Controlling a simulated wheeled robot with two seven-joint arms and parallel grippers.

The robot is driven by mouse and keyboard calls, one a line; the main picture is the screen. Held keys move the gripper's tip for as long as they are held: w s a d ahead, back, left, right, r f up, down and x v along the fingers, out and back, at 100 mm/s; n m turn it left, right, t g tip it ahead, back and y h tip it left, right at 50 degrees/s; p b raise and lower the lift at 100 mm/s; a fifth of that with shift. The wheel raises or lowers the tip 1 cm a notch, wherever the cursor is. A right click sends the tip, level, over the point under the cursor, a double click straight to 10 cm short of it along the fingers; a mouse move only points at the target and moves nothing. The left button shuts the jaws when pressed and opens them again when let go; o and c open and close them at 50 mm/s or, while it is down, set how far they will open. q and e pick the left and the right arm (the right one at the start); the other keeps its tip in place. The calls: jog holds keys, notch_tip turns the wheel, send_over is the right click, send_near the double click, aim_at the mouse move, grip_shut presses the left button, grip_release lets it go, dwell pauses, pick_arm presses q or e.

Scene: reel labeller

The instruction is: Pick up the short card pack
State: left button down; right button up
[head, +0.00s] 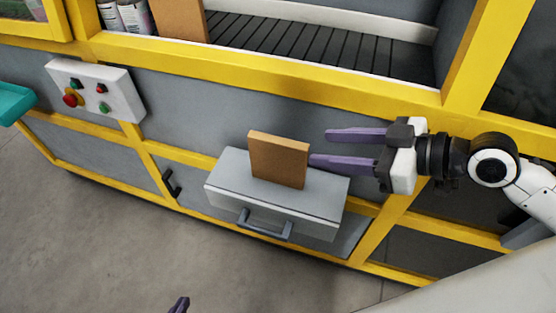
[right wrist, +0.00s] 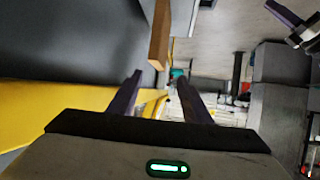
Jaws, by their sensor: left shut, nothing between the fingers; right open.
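A brown card pack (head: 279,160) stands upright on the top of a grey drawer box (head: 328,190). My right gripper (head: 319,147) is open just to the right of the pack, its purple fingers pointing left. The lower finger's tip overlaps the pack's right edge in the head view; I cannot tell whether they touch. In the right wrist view the pack (right wrist: 159,36) shows edge-on beyond the open fingers (right wrist: 158,80). Only a purple fingertip of my left gripper (head: 179,305) shows at the head view's bottom edge. Its arm end also shows at the right wrist view's top right.
The drawer box has a front handle (head: 264,226). Yellow frame bars (head: 270,75) and grey panels stand behind. Another brown block (head: 180,18) and cans (head: 133,16) stand inside the machine. A button box (head: 95,89) is at left. The floor in front is clear.

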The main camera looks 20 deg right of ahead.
aim_at(284, 141)
jog(key=shift+w+p+x, duration=0.15)
jog(key=shift+p+x, duration=0.2)
jog(key=shift+x, duration=2.2)
jog(key=shift+w+p+x, duration=0.15)
jog(key=shift+p+x, duration=0.15)
jog(key=shift+x, duration=2.2)
jog(key=shift+d+r, duration=0.15)
jog(key=shift+r, duration=0.05)
grip_shut()
